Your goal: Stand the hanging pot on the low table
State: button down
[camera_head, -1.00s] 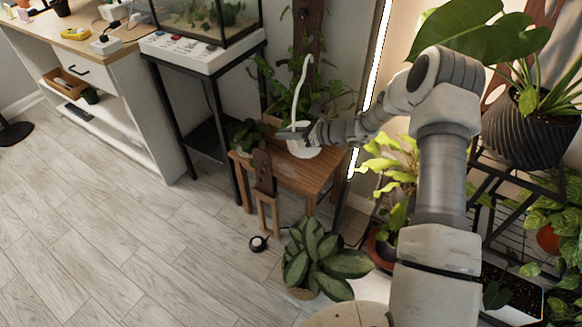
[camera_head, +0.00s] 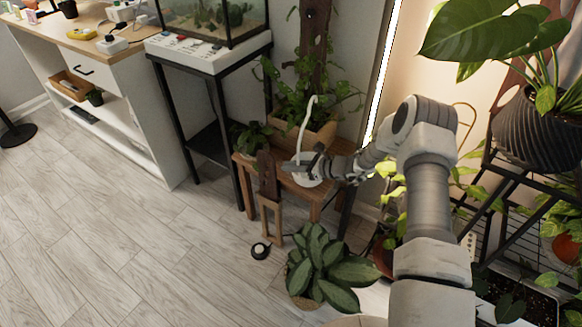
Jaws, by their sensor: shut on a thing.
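The hanging pot (camera_head: 308,180) is small and white, with a tall white hooked hanger (camera_head: 305,122) rising from it. It is upright over the front part of the low wooden table (camera_head: 335,163). I cannot tell whether its base touches the tabletop. My gripper (camera_head: 293,166) comes in from the right and is shut on the hanging pot at the lower part of its hanger. The fingers and wrist hide part of the pot and table.
A wooden planter (camera_head: 318,136) with leafy plants stands behind the pot. A small dark-leaved plant (camera_head: 252,136) is at the table's left.

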jog(key=shift+f, duration=0.2)
jog(key=c, duration=0.9)
grip_release()
